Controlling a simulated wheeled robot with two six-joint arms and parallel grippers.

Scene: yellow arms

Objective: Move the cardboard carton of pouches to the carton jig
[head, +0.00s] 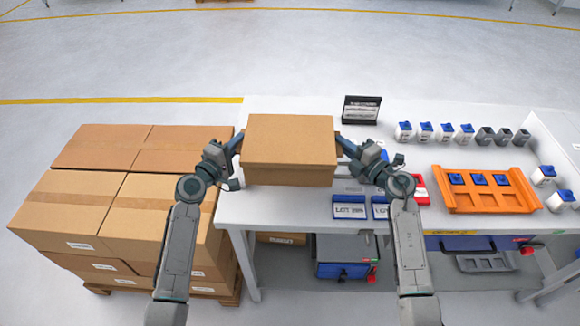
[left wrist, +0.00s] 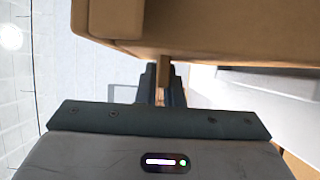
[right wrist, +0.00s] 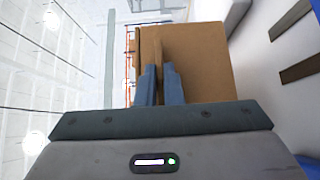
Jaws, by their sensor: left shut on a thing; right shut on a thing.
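The cardboard carton (head: 290,135) is closed and roughly level in the head view, held between my two grippers over the left end of the white table. My left gripper (head: 238,143) is shut on the carton's left side; the left wrist view shows its fingers around a small tab (left wrist: 164,75) under the carton (left wrist: 210,35). My right gripper (head: 340,145) is shut on the right side; the right wrist view shows its fingers against the carton (right wrist: 205,60). The pouches are not visible. I cannot make out the carton jig for certain; the carton hides part of the table.
Stacked cartons (head: 90,205) stand on a pallet left of the white table (head: 290,208). An orange tray (head: 485,203) with blue pieces, several white and grey containers (head: 445,132), a black sign (head: 361,109) and LOT-labelled bins (head: 349,207) are on the table.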

